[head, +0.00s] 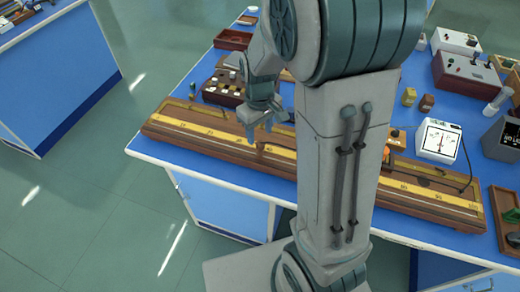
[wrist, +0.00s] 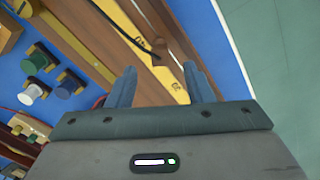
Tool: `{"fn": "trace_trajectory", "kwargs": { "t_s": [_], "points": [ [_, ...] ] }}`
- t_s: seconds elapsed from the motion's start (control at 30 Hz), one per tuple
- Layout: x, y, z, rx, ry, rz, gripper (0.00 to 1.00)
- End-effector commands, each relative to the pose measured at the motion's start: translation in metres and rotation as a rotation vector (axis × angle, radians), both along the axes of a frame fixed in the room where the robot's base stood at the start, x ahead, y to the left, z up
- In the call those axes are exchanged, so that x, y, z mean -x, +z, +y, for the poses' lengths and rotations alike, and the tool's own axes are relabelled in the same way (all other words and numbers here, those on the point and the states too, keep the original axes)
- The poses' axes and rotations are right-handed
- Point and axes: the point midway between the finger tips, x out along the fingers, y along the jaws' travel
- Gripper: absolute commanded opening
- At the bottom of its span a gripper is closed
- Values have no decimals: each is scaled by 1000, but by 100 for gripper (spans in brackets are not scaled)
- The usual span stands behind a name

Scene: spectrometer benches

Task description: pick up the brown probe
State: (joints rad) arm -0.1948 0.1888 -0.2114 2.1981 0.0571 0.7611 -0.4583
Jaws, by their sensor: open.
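A small brown piece, which looks like the brown probe (head: 260,147), stands at the long wooden board with yellow scale strips (head: 222,137). In the wrist view the brown probe (wrist: 159,46) shows beyond and between my fingertips, by the end of a black lead. Its lower part is hard to make out. My gripper (head: 261,134) is open and empty, pointing down just above the board near the brown piece. In the wrist view my gripper (wrist: 158,73) has its two fingers spread apart, with nothing between them.
A dark box with light knobs (head: 223,88) stands behind the board at left. A white meter (head: 438,140) and a grey-red instrument (head: 466,72) stand at right. My arm hides the board's middle. Floor lies beyond the blue bench's front edge.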

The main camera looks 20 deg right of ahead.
Motion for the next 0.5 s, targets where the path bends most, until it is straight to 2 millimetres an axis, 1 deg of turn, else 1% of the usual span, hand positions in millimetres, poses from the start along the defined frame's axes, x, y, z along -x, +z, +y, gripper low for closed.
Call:
{"fn": "trace_trajectory", "kwargs": {
  "t_s": [0.03, 0.27, 0.5],
  "points": [
    [0, -6, 0, 1, -1, 2, 47],
    [1, -22, 0, 0, -1, 2, 47],
    [3, -55, -1, 1, 0, 2, 47]
  ]
}}
